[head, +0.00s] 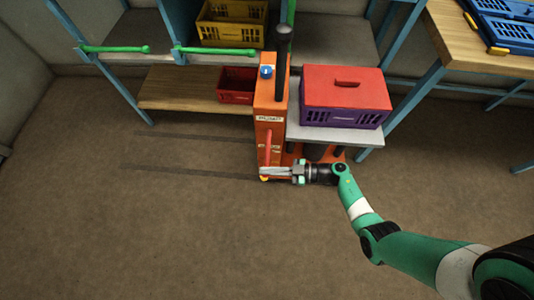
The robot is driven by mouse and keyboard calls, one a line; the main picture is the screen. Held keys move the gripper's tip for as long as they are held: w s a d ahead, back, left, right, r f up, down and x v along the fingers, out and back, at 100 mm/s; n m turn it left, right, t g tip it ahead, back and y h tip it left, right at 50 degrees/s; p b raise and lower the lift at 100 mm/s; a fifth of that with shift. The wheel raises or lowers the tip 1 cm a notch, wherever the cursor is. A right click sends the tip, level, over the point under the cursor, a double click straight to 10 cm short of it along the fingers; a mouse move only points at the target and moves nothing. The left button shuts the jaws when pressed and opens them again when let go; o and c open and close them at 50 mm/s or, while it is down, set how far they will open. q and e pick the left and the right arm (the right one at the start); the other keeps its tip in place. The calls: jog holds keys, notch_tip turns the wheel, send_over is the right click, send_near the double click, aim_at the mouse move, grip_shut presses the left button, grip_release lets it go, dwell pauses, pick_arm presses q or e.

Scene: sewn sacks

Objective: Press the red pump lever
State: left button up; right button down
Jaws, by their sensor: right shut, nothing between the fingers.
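The orange pump unit (269,105) stands upright on the floor at the centre of the head view. The red lever (267,148) shows on its front face, low down, below a white label. My right gripper (266,173) is shut and empty, reaching in from the right across the lower front of the unit. Its fingertips are at the lower end of the lever; I cannot tell whether they touch it. My left gripper is not in view.
A grey platform (330,136) beside the unit carries a purple crate (342,116) with a red lid. Behind are blue racks with a yellow crate (232,24) and a red crate (236,85). A wooden table (465,55) stands at right. The floor in front is clear.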

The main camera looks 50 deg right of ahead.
jog(key=shift+s+f, duration=0.1)
jog(key=shift+f, duration=0.25)
jog(key=r+p, duration=0.1)
jog(key=p, duration=0.1)
jog(key=r+p, duration=0.1)
jog(key=r, duration=0.1)
jog(key=a+r+p, duration=0.1)
jog(key=p, duration=0.1)
jog(key=shift+w+a+r+p, duration=0.1)
jog(key=shift+w+r+p, duration=0.2)
jog(key=shift+r, duration=0.1)
jog(key=f+p+v, duration=0.1)
jog(key=p+v, duration=0.1)
jog(key=v, duration=0.7)
jog(key=shift+r, duration=0.2)
jog(key=shift+s, duration=0.15)
